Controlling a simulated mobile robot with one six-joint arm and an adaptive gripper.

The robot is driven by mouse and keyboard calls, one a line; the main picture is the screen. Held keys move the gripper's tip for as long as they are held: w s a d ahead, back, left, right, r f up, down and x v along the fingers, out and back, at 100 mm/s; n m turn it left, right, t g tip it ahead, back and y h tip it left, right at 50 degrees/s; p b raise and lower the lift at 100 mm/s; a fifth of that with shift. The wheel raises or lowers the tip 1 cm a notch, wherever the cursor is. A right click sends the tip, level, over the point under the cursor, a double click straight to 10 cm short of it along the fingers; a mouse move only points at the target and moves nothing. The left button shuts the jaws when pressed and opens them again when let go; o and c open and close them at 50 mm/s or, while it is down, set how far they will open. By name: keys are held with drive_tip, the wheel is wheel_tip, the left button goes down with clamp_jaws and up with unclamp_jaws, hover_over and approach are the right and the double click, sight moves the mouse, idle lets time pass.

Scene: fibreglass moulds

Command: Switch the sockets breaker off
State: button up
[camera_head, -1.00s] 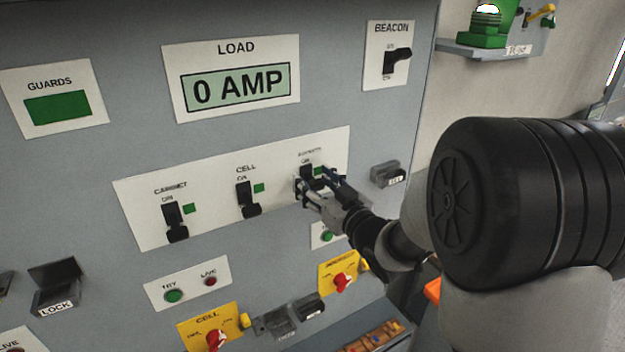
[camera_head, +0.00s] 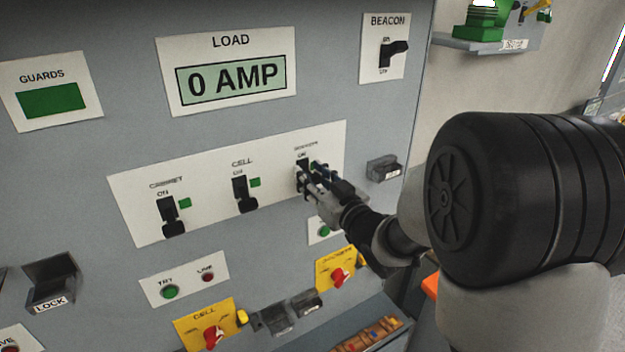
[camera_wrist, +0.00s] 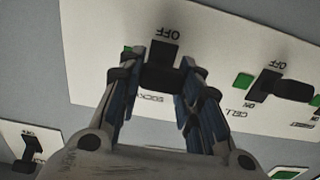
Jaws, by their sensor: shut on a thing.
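The sockets breaker is the rightmost of three black switches on the white strip of the panel. Its black lever (camera_wrist: 160,76) stands between my fingers in the wrist view, below the upside-down OFF mark. My gripper (camera_head: 308,180) is shut on this lever, one finger on each side; it also shows in the wrist view (camera_wrist: 163,80). In the head view my fingers cover most of the breaker, with its ON mark and green lamp just above them. I cannot tell the lever's exact position.
The cell breaker (camera_head: 243,194) and cabinet breaker (camera_head: 170,216) are to the left on the same strip. The load display (camera_head: 232,82) reads 0 AMP.

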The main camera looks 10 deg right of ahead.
drive_tip(key=f+b, duration=0.1)
drive_tip(key=b, duration=0.1)
drive_tip(key=shift+t+b, duration=0.3)
drive_tip(key=shift+b, duration=0.1)
drive_tip(key=t+b, duration=0.1)
drive_tip(key=b, duration=0.6)
drive_tip(key=f+t+y+b, duration=0.1)
drive_tip(key=t+b, duration=0.1)
drive_tip(key=b, duration=0.5)
drive_tip(key=shift+w+b, duration=0.1)
drive_tip(key=shift+b, duration=0.2)
drive_tip(key=shift+f+t+b, duration=0.1)
drive_tip(key=shift+t+b, duration=0.2)
drive_tip(key=shift+b, duration=0.2)
drive_tip(key=shift+y+b, duration=0.3)
drive_tip(key=shift+b, duration=0.1)
drive_tip(key=shift+r, duration=0.25)
drive_tip(key=o, duration=1.1)
drive_tip(key=shift+w+f, duration=0.1)
